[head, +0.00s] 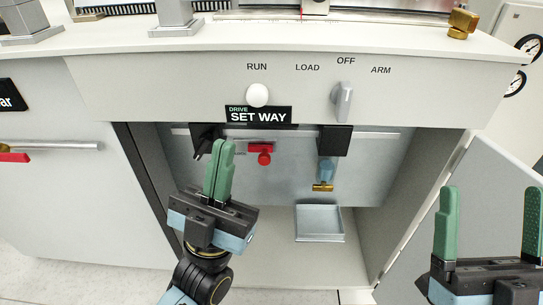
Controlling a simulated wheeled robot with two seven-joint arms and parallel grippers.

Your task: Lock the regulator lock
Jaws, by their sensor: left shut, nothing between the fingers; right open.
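A small red fitting (263,153) sits on the back panel inside the open bay under the counter; small lettering beside it is too small to read fully. A blue fitting with a brass end (324,174) hangs to its right. I cannot tell for certain which one is the regulator lock. My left gripper (222,143) is shut and empty, its green fingers pointing up just left of the red fitting in the picture, apparently apart from it. My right gripper (490,192) is open and empty at the right edge, in front of the open door.
A white knob (257,95) and a grey selector (343,101), pointing near OFF, are on the front panel. A shallow metal tray (320,236) stands on the bay floor. An open door (485,190) bounds the bay at right. Red-handled bar (14,157) at left.

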